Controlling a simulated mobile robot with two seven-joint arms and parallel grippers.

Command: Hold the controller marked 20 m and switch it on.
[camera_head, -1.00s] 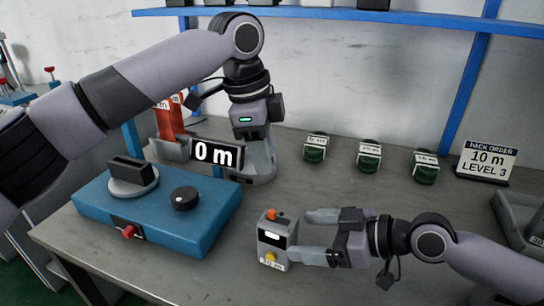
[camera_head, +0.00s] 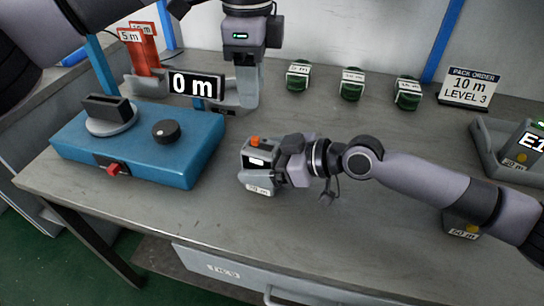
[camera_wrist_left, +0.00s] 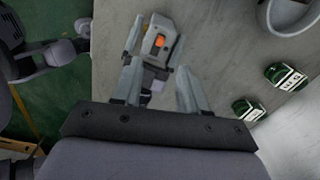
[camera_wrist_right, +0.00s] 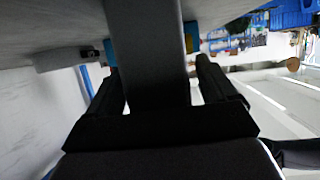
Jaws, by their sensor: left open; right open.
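The controller (camera_head: 257,161) is a small grey box with an orange button on top and a white front label that looks like 20 m. It stands upright on the table. My right gripper (camera_head: 268,174) is open around it, reaching in from the right. In the right wrist view a grey body (camera_wrist_right: 147,50) fills the space between the two fingers. My left gripper (camera_head: 240,95) is open and empty, pointing down behind the controller. In the left wrist view the controller's orange button (camera_wrist_left: 159,41) shows beyond the left fingers, apart from them.
A blue machine (camera_head: 190,160) with a black knob stands left, beside a 0 m display (camera_head: 196,85). Several green coils (camera_head: 351,84) and a pack order sign (camera_head: 470,88) stand behind. Another controller (camera_head: 462,229), labelled 50 m, is partly under my right arm. The front table is clear.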

